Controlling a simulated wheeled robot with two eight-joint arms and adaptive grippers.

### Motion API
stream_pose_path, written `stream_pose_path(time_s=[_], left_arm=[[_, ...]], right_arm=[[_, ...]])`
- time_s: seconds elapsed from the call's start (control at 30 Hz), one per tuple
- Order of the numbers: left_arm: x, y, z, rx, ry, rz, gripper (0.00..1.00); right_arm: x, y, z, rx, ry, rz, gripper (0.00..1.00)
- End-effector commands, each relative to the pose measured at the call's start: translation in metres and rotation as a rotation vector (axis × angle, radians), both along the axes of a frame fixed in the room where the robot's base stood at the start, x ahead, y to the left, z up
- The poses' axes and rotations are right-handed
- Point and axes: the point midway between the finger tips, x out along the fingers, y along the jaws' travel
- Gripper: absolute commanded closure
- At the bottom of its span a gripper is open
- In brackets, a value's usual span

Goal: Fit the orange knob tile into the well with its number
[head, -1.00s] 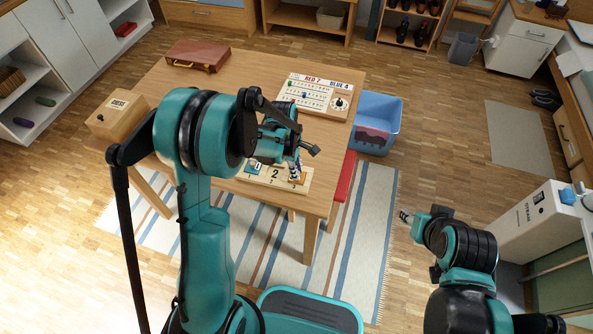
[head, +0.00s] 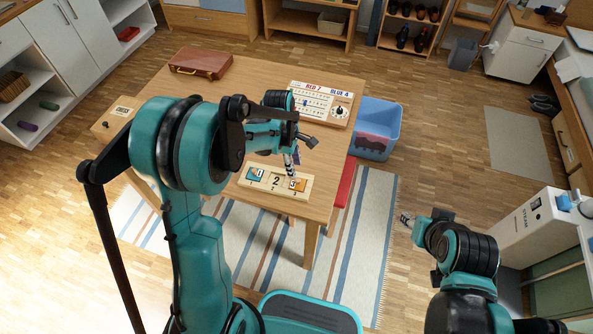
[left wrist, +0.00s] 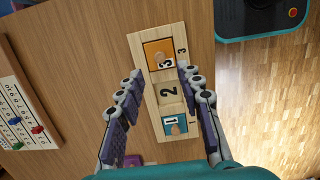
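The wooden number board (head: 244,183) lies near the table's front edge; it also shows in the left wrist view (left wrist: 140,80). The orange knob tile (left wrist: 155,48), marked 3, is at the board's end beside the printed 3; it also shows in the head view (head: 300,186). I cannot tell whether it sits flush. The middle place shows a large 2 (left wrist: 168,91). A blue tile (left wrist: 175,127) marked 1 is at the other end. My left gripper (left wrist: 160,72) is open and empty above the board, fingers on either side of it. My right gripper (head: 405,218) is away from the table; its fingers are too small to judge.
A game board with red and blue pegs (head: 322,103) and a brown case (head: 201,63) lie farther back on the table. A wooden box (head: 112,120) is partly behind my left arm. A blue bin (head: 378,128) stands right of the table. The table's middle is mostly clear.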

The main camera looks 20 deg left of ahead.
Motion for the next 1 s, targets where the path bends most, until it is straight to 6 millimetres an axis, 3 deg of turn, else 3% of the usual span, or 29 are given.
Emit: stream_pose_path(time_s=[0.1,0.33,0.47,0.73,1.0], left_arm=[[0.0,0.004,0.027,0.0,0.0,0.0,0.64],[-0.001,0.007,0.05,0.001,-0.005,-0.007,0.64],[-0.012,0.007,0.068,0.015,-0.057,-0.101,0.64],[-0.071,0.008,0.132,0.151,-0.313,-0.604,0.64],[-0.136,0.012,0.159,0.4,-0.521,-1.15,0.64]], right_arm=[[0.0,0.0,0.011,0.0,0.0,0.0,0.6],[0.0,0.0,0.017,0.0,0.0,0.0,0.6],[0.0,0.0,0.017,0.0,0.0,0.0,0.6],[0.0,0.0,0.017,0.0,0.0,0.0,0.6],[0.0,0.0,0.017,0.0,0.0,0.0,0.6]])
